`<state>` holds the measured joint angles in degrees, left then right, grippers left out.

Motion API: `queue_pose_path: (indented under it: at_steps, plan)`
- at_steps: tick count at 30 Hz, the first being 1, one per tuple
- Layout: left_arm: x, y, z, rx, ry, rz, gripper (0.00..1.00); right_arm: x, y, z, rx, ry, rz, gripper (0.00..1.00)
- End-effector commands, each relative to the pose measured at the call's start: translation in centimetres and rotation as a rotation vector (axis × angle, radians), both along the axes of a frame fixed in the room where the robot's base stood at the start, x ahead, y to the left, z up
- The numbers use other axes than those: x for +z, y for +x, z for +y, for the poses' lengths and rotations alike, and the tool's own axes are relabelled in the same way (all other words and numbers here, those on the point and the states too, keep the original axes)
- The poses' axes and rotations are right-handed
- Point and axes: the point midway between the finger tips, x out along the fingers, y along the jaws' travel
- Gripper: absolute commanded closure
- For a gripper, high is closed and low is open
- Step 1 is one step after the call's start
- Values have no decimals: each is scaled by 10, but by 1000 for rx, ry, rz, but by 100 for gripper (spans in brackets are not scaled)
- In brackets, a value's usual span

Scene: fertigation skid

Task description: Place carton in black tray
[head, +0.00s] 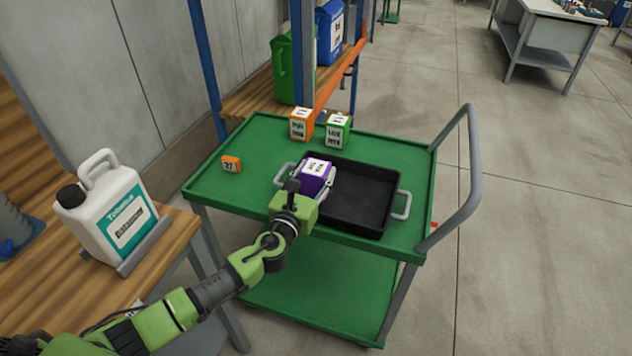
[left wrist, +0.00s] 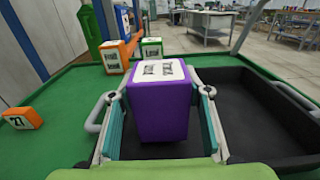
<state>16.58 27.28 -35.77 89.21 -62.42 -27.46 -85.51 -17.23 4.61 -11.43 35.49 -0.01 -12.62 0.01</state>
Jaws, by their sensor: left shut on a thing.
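A purple carton (head: 314,176) with a white label top is held by my left gripper (head: 312,188) over the left end of the black tray (head: 376,216). In the left wrist view, the purple carton (left wrist: 161,105) stands upright between the two fingers of my left gripper (left wrist: 162,120), which press on its sides. The black tray (left wrist: 262,128) lies behind and to the right of it there. I cannot tell whether the carton's bottom touches the tray floor. The rest of the tray is empty. My right gripper is not in view.
The tray sits on a green cart (head: 240,190) with a grey handle (head: 472,170). An orange carton (head: 301,124) and a green carton (head: 337,131) stand behind the tray. A small orange block (head: 231,164) is at the left. A white jug (head: 108,213) stands on the wooden bench.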

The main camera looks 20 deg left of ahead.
Motion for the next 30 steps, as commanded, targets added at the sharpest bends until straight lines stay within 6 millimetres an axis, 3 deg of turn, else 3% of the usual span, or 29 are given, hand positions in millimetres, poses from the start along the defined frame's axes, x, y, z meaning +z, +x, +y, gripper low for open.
queue_pose_path:
  at_steps: [3, 13, 14, 15, 26, 30]
  plan:
    - [-16, 0, -1, -1, -1, -2, 87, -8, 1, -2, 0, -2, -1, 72]
    - [-18, 0, -2, -1, -1, -2, 87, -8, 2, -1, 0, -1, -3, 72]
    - [-19, 0, -2, -2, -1, 1, 48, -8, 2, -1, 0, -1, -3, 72]
    - [-19, 0, -1, -1, -1, 1, 39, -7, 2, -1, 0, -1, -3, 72]
    - [-18, -1, -1, -1, -1, 1, 39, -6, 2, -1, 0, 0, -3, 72]
    - [-18, -15, 0, -1, 0, 3, 39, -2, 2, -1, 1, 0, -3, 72]
